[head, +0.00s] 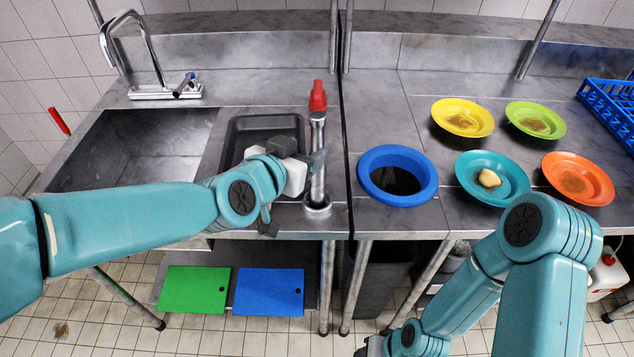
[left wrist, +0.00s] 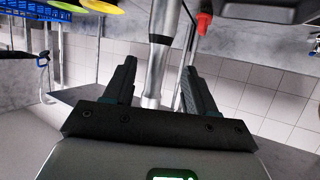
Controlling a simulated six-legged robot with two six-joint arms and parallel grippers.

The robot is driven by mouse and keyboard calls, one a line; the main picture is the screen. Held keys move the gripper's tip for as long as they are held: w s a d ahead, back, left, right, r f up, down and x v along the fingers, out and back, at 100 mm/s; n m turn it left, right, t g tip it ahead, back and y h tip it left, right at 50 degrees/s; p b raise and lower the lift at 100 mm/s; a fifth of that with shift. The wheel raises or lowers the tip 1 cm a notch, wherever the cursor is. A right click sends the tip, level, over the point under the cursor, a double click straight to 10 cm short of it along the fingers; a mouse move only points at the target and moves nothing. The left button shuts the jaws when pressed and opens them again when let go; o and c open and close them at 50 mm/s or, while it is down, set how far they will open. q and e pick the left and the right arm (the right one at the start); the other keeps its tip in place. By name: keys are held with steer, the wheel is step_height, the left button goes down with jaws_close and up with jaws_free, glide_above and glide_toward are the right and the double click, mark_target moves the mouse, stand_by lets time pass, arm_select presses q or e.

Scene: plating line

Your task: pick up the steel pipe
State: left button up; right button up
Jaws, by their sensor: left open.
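My left gripper (head: 318,160) is at the pipe's middle, coming from the left. In the left wrist view the pipe (left wrist: 163,35) runs between the two spread fingers of the left gripper (left wrist: 158,68); I cannot tell whether either finger touches it. The red handle (left wrist: 203,20) shows there too. My right gripper (head: 372,346) is low at the bottom edge, mostly hidden, its jaws unclear.
A dark tray (head: 236,132) lies just left of the pipe, partly behind my left gripper. A sink (head: 150,140) is further left. A blue ring (head: 372,160) around a dark opening is to the right, then several colored plates and a blue rack (head: 610,108).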

mark_target(314, 147)
arm_select(q)
steer(key=shift+w+d+f, duration=0.25)
steer(key=shift+w+d, duration=0.3)
steer(key=shift+w, duration=0.1)
steer(key=x, duration=0.5)
steer(key=shift+w+d+f, duration=0.1)
steer(key=shift+w+f, duration=0.1)
steer(key=shift+w, duration=0.05)
steer(key=shift+s, duration=0.1)
steer(key=shift+c, duration=0.3)
jaws_close()
